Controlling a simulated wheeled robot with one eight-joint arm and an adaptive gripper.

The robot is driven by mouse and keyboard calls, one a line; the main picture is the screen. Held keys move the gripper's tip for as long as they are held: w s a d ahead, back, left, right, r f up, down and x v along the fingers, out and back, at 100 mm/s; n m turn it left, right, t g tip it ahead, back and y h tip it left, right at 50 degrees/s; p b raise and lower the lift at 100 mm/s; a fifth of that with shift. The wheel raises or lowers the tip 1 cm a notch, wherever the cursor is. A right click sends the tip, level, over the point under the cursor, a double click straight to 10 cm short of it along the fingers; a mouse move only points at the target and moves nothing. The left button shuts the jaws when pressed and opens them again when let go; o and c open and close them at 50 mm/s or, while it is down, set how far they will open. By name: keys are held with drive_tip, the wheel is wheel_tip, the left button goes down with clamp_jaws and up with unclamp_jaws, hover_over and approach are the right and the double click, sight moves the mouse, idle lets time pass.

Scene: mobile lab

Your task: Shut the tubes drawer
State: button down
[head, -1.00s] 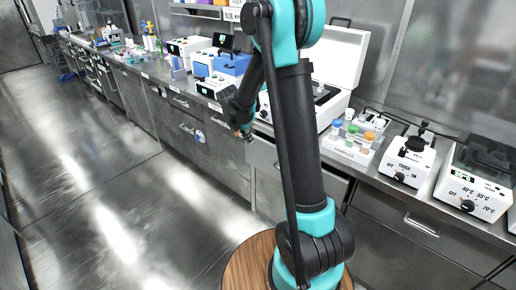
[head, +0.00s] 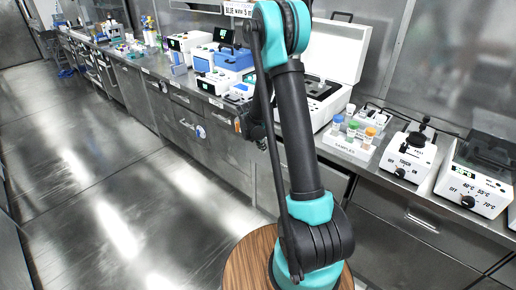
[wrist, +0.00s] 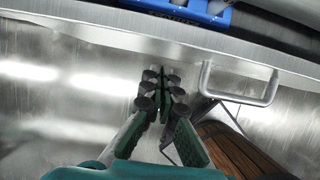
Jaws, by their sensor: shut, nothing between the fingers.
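The tubes drawer (wrist: 120,24) crosses the top of the wrist view and stands open. Its front edge and metal bar handle (wrist: 240,98) show, with part of a blue rack (wrist: 185,10) of tubes inside. My gripper (wrist: 167,76) is shut and empty. Its fingertips are close to the drawer front, left of the handle; I cannot tell whether they touch it. In the head view my gripper (head: 254,132) is low beside the counter front, partly hidden by my arm. My arm also hides much of the drawer there.
The counter above carries a sample rack (head: 347,148) with coloured caps, a vortex mixer (head: 408,158) and a heating block (head: 474,182) at the right. An open-lidded white machine (head: 322,98) stands behind my arm. The floor at the left is clear.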

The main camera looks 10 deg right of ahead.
drive_tip(key=shift+w+d, duration=0.55)
drive_tip(key=shift+d, duration=0.05)
